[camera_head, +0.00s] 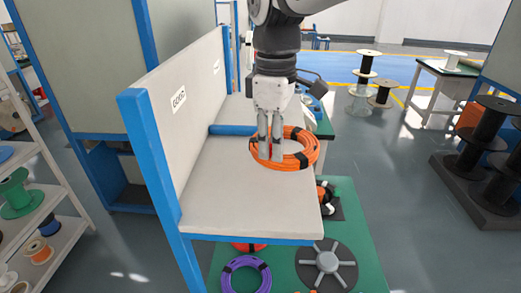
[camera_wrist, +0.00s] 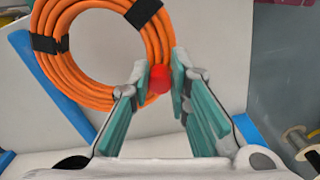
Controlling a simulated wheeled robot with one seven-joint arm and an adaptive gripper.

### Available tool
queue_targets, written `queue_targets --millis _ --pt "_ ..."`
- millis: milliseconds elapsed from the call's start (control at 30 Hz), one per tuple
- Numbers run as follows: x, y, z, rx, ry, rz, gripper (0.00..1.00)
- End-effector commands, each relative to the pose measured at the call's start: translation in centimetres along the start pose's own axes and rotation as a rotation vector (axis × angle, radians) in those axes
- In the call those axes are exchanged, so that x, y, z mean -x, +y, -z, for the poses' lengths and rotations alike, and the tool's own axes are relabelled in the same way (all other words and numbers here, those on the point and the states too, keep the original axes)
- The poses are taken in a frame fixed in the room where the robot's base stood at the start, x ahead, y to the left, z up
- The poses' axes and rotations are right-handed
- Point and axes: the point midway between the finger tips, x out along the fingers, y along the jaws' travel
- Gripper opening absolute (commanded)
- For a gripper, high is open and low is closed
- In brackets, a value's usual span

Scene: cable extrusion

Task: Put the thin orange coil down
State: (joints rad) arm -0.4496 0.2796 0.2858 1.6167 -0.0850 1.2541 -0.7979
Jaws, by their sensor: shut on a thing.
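The orange coil (camera_head: 312,150) is a ring of cable with black bands. It appears over the right part of the grey board (camera_head: 228,205) in the head view; I cannot tell whether it touches the board. My gripper (camera_head: 271,156) points down at the coil's left part, its fingers closed on the cable. In the wrist view the coil (camera_wrist: 54,62) fills the upper left, and my fingertips (camera_wrist: 159,82) close on its right edge. A red piece (camera_wrist: 159,78) sits between the fingertips. The fingers hide part of the coil.
A blue roll (camera_head: 232,130) lies behind on the board, by the upright panel (camera_head: 185,105). Below, a green mat (camera_head: 365,245) carries a purple coil (camera_head: 247,275) and a grey spoked reel (camera_head: 327,262). The board's front is bare.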

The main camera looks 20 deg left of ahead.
Motion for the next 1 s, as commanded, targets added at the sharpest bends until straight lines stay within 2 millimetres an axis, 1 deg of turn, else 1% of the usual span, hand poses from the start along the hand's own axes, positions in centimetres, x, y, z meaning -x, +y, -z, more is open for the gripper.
queue_targets --millis 33,100,200,300,367,533,633,967,1000 --pt "0.1 -1.1 1.0 0.005 -0.001 0.001 0.0" --pt "0.0 -2.0 2.0 0.005 -0.001 0.0 0.0" --pt "-0.2 -2.8 3.1 0.003 -0.001 0.0 0.0" --pt "-0.4 -3.2 3.6 0.001 0.0 -0.001 0.0" --pt "-0.6 -3.3 3.8 0.0 -0.001 0.0 0.0" --pt "-2.7 -3.5 3.8 0.0 -0.002 0.003 0.0" --pt "-3.6 -3.4 3.8 0.0 -0.001 0.001 0.0" --pt "-4.1 -3.2 3.8 0.0 0.0 -0.001 0.0" --pt "-4.1 -3.2 3.7 0.0 0.0 0.0 0.26"
